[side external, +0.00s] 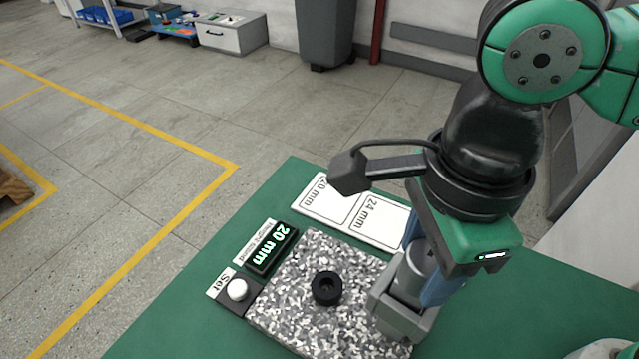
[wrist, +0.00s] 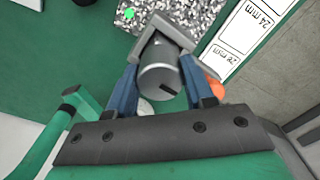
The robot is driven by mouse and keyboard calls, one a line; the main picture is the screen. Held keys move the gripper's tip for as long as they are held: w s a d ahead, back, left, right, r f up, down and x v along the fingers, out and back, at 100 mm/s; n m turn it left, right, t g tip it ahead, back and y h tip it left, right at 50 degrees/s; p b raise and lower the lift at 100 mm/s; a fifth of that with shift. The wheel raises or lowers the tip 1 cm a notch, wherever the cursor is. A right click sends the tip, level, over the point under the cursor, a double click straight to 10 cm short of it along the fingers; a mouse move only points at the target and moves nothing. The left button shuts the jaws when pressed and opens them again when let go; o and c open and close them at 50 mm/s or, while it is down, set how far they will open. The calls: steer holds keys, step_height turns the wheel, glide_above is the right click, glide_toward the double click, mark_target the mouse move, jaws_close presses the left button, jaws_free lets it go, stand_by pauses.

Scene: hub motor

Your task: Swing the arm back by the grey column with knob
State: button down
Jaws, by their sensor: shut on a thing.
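The grey column with knob (side external: 418,262) stands at the right edge of the speckled slab (side external: 305,255) in the side view. My gripper (side external: 428,268), with blue fingers, comes down over it and is shut on it. In the wrist view the round grey top of the column (wrist: 158,80) sits between the blue fingers of my gripper (wrist: 160,88). A grey block-like arm (side external: 400,308) juts from the column low over the slab's right side. A black ring (side external: 327,288) lies on the slab, left of this arm and apart from it. The column's base is hidden.
A black display (side external: 271,249) reading 20 mm and a white Set knob (side external: 237,290) lie left of the slab. White cards (side external: 352,211) marked 20 mm and 24 mm lie behind it. An orange thing (wrist: 216,88) shows beside a finger. Green table (side external: 170,310) is bare front left.

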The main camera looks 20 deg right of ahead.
steer(key=shift+r+m, duration=0.1)
steer(key=shift+m, duration=1.8)
steer(key=shift+c, duration=1.7)
jaws_free()
steer(key=shift+r, duration=2.75)
